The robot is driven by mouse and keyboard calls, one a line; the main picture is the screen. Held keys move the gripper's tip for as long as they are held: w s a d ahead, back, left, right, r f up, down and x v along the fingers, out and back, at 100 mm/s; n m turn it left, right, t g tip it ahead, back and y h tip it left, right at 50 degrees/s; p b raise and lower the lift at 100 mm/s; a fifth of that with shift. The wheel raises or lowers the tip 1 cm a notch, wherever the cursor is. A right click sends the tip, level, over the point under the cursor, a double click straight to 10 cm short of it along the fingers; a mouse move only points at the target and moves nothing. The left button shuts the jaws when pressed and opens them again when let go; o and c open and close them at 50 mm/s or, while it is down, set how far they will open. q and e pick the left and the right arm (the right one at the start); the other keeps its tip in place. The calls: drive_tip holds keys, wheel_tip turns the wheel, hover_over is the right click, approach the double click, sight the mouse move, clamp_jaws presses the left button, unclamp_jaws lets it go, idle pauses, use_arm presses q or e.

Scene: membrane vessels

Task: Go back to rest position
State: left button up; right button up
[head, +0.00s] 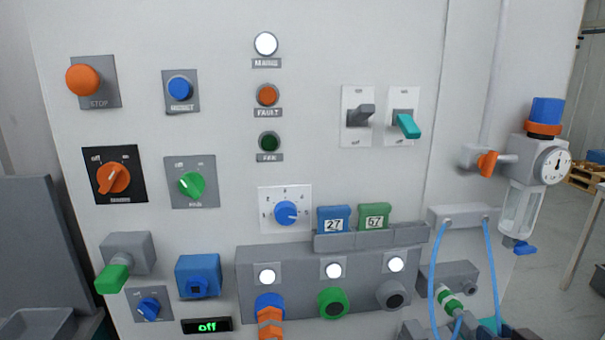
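Only the top of my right gripper (462,332) shows, at the bottom edge of the head view, right of centre. It is in front of the panel's lower right part, close to the blue hoses (433,275) in the picture. Most of it is cut off by the frame, so I cannot tell whether its fingers are apart or hold anything. My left gripper is not in view.
An upright grey control panel (225,125) fills most of the view. Its orange stop button (83,79), teal lever (407,125) and green handle (113,278) stick out. An air regulator (545,160) stands at the right.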

drive_tip(key=s+a+f+g, duration=0.1)
drive_tip(key=s+a+f, duration=0.4)
drive_tip(key=f, duration=0.6)
drive_tip(key=s+a+f+n+g, duration=0.1)
drive_tip(key=s+a+f, duration=0.4)
drive_tip(key=s+f, duration=0.5)
drive_tip(key=shift+s+a+f+n+g, duration=0.25)
drive_tip(key=shift+a+f+n+g, duration=0.05)
drive_tip(key=shift+f+g, duration=0.25)
drive_tip(key=shift+o, duration=0.4)
